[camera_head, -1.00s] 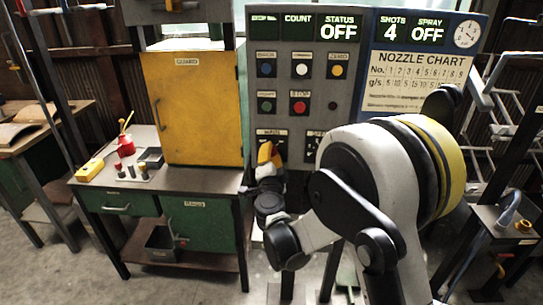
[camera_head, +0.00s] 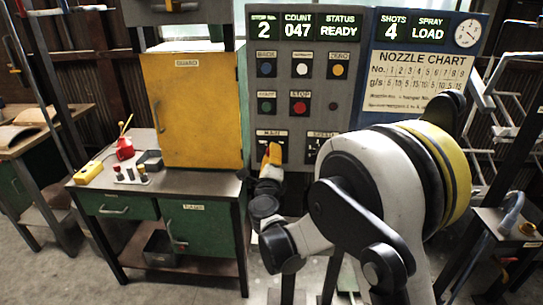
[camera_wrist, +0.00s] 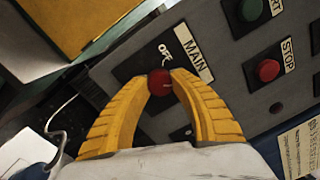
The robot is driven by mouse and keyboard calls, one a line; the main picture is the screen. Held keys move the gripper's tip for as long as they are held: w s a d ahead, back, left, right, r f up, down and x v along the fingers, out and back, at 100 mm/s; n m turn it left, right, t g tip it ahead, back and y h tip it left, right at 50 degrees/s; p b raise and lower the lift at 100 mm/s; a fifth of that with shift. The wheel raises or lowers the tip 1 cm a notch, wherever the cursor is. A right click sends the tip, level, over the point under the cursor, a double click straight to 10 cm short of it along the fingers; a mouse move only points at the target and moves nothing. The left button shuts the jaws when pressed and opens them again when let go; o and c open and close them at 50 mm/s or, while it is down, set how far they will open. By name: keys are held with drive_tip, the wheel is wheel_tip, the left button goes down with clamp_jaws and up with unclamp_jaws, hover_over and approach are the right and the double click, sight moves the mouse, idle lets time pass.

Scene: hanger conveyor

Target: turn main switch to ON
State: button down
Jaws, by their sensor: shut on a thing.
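The main switch is a red knob (camera_wrist: 160,82) on the grey control panel (camera_wrist: 225,85), beside a label reading MAIN and an OFF mark, in the wrist view. My gripper (camera_wrist: 160,82) has its two yellow fingers closed around the red knob. In the head view, my gripper (camera_head: 271,153) is at the MAIN label low on the panel (camera_head: 342,75), and the knob is hidden behind it. The display at the panel's top shows stop 2, count 047 and status READY. The spray display reads LOAD.
The yellow guard door (camera_head: 192,108) stands left of the panel, over a workbench (camera_head: 100,181) with small tools. The nozzle chart (camera_head: 418,80) is on the right.

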drive_tip(key=shift+m, duration=1.1)
drive_tip(key=c, duration=1)
unclamp_jaws()
drive_tip(key=shift+c, duration=0.2)
drive_tip(key=s, duration=1.2)
drive_tip(key=shift+a+f, duration=0.2)
drive_tip(key=shift+f, duration=0.15)
